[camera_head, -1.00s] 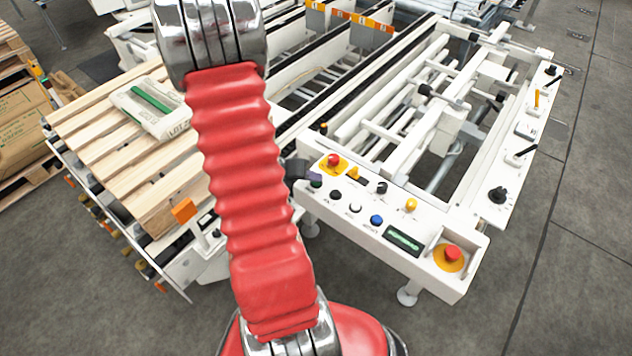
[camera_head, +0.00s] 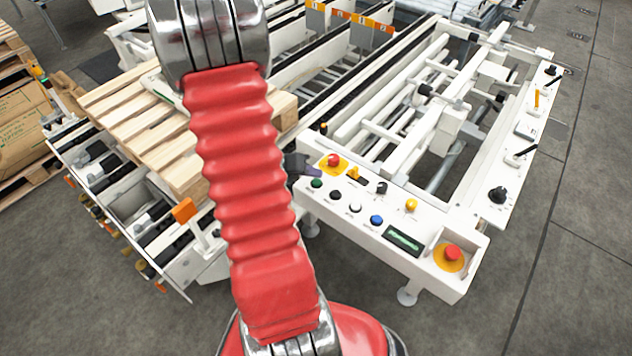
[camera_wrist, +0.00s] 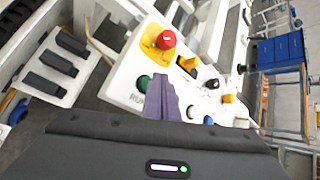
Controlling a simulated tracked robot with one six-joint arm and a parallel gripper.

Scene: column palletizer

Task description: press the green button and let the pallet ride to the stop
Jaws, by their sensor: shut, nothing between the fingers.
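The green button (camera_head: 316,183) is at the left end of the white control panel (camera_head: 330,212); it also shows in the wrist view (camera_wrist: 143,83). My gripper (camera_head: 309,171) is shut and empty, its purple fingertips (camera_wrist: 162,98) just beside and above the button, apparently apart from it. The wooden pallet (camera_head: 120,113) lies on the conveyor at left, partly behind my arm, with its far end showing right of the arm. A pale bag (camera_head: 163,88) on it is mostly hidden. I cannot make out the pallet stop.
A red emergency button (camera_head: 334,160) on a yellow plate stands close to the fingers. Yellow, black, white and blue controls (camera_head: 376,220) sit nearby, and another red button (camera_head: 452,253) is at the right. Orange-marked plates (camera_head: 350,22) stand at the back. Grey floor is free in front.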

